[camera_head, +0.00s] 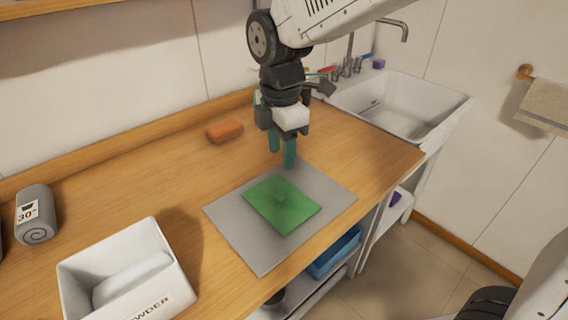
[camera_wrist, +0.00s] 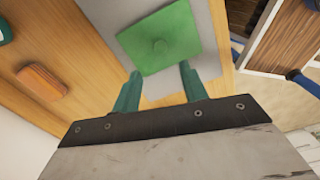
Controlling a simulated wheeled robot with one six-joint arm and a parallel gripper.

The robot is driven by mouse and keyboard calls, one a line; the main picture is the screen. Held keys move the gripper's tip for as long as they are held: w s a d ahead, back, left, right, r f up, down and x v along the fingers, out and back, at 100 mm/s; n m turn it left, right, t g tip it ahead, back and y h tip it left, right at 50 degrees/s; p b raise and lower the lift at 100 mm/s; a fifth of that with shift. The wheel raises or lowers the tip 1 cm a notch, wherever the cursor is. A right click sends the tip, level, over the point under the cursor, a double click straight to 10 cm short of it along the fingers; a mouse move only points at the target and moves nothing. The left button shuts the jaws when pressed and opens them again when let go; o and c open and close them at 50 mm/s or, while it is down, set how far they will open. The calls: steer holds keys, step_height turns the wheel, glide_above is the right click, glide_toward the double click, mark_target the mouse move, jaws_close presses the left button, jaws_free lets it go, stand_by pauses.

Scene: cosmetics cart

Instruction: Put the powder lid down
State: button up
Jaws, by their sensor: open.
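The white bin marked POWDER (camera_head: 150,300) stands open on the counter at the lower left, with a white object inside.
An orange block (camera_head: 223,130) lies on the counter behind the mat. A grey roll marked 30° (camera_head: 36,214) stands at the left. A white sink (camera_head: 408,105) is at the back right. The counter between roll and mat is mostly clear.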

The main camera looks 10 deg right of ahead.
steer(key=shift+r, duration=0.3)
steer(key=s+d+r+m, duration=0.2)
steer(key=s+d+m, duration=0.25)
steer(key=d, duration=0.25)
steer(key=s+d+r+m, duration=0.3)
steer(key=s+d+m, duration=0.1)
steer(key=d+m, duration=0.2)
steer(key=s+d+f+m+t, duration=0.1)
steer(key=s+d+f+m, duration=0.1)
steer(key=s+d+m, duration=0.6)
steer(key=s+m, duration=0.3)
steer(key=shift+m, duration=0.35)
steer(key=shift+c, duration=0.7)
steer(key=shift+a, duration=0.15)
